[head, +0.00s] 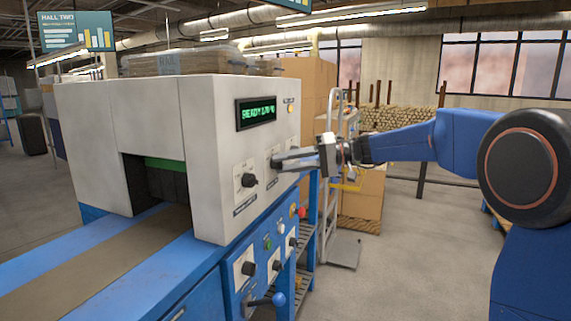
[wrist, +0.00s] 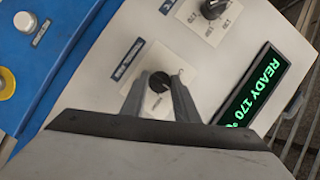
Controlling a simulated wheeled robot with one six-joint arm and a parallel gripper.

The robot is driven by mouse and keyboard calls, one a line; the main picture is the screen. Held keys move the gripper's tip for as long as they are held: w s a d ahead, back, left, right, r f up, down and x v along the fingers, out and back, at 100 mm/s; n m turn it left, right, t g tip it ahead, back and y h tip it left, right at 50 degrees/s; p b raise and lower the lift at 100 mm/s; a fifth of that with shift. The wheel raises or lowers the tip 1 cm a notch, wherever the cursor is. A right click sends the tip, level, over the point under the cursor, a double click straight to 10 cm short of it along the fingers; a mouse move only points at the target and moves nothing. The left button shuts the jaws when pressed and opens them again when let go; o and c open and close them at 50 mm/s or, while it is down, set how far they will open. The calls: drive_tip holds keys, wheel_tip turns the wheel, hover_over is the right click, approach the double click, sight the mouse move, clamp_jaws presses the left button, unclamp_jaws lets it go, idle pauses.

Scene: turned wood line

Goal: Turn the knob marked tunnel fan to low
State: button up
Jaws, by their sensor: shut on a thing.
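My gripper (head: 283,161) reaches the white upper panel of the machine from the right, and its jaws are shut on a dark round knob (wrist: 160,82). In the wrist view the two grey fingers stand either side of this knob, which sits on a white dial plate. In the head view the fingers mostly hide it. A second black knob (head: 249,180) on its own white plate is to the left and free; it also shows at the top of the wrist view (wrist: 212,8). The labels and dial marks are too small to read, so I cannot tell the held knob's setting.
A green display (head: 257,112) above the knobs reads READY 170. The blue lower panel (head: 230,275) carries several more knobs, buttons and a blue-ball lever (head: 278,299). A conveyor belt (head: 130,255) enters the machine. A hand truck (head: 333,190) and cartons stand behind.

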idle(0.4)
drive_tip(key=o, duration=1.1)
drive_tip(key=shift+c, duration=0.2)
drive_tip(key=d+r, duration=0.2)
drive_tip(key=d, duration=1.5)
drive_tip(key=shift+d+r, duration=0.15)
drive_tip(key=shift+r, duration=0.25)
drive_tip(key=shift+w, duration=0.1)
